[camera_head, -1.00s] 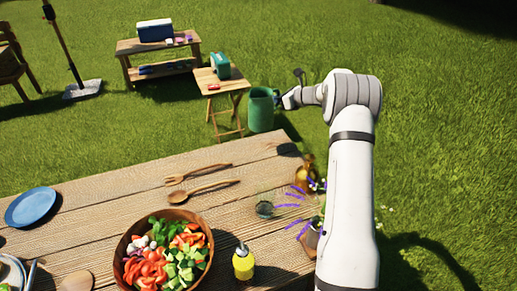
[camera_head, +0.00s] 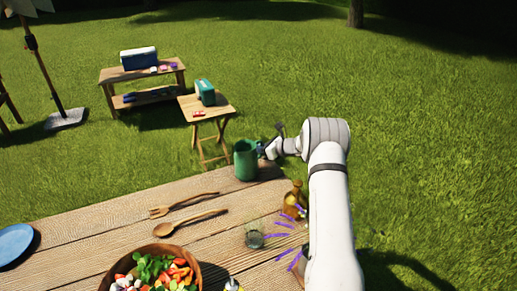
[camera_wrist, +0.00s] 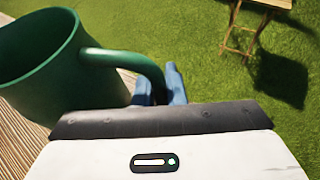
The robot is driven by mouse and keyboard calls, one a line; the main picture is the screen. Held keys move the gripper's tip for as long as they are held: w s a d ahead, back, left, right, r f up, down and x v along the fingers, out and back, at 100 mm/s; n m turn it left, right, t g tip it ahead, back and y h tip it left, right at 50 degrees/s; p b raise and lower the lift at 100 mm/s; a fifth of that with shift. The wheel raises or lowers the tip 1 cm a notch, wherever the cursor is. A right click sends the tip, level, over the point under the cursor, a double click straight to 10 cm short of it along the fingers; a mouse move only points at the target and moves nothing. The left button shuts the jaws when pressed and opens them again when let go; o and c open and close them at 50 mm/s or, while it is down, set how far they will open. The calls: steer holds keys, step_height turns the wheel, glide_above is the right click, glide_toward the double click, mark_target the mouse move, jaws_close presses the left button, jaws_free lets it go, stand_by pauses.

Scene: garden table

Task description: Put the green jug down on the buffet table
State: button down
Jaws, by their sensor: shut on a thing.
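The green jug (camera_head: 245,160) is upright at the far right corner of the wooden buffet table (camera_head: 110,222) in the head view. I cannot tell whether its base touches the tabletop. My gripper (camera_head: 265,150) is at the jug's right side, shut on its handle. In the wrist view the jug (camera_wrist: 35,65) fills the upper left, and its handle runs to the blue fingertips (camera_wrist: 162,88). Part of the table (camera_wrist: 20,140) shows below the jug there.
A wooden fork (camera_head: 180,205), a wooden spoon (camera_head: 185,222), a salad bowl (camera_head: 110,280), a glass (camera_head: 254,240) and an amber bottle (camera_head: 292,200) stand or lie on the table. A small folding table (camera_head: 215,108) is behind. Bare planks lie left of the jug.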

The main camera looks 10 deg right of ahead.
steer(key=shift+f+b, duration=0.25)
steer(key=shift+b, duration=0.1)
steer(key=c, duration=1.5)
jaws_free()
steer(key=shift+r, duration=0.1)
